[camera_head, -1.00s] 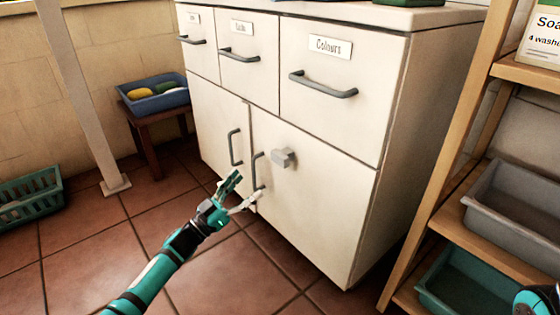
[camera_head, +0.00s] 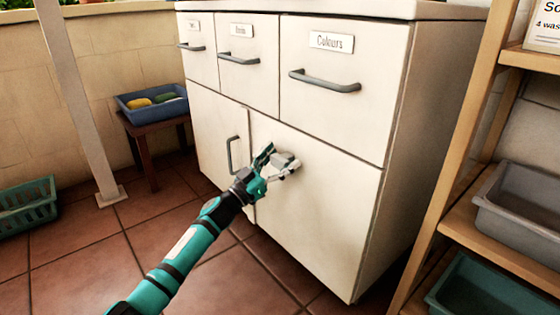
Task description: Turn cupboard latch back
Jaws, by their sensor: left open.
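The white cupboard (camera_head: 320,215) has two lower doors under a row of labelled drawers. The latch (camera_head: 285,160) is a grey block on the right-hand door, near its upper left. My left gripper (camera_head: 280,163) is open at the latch, with one finger above-left of it and the other at its lower right. I cannot tell whether the fingers touch it. The left door's grey handle (camera_head: 232,154) is in view; the right door's handle is hidden behind my gripper. My right gripper is not in view.
A wooden shelf unit (camera_head: 455,150) with a grey tub (camera_head: 520,205) and a green tub (camera_head: 485,290) stands close on the right. A stool with a blue tray (camera_head: 150,104) is at the back left. A green crate (camera_head: 27,207) sits on the tiled floor.

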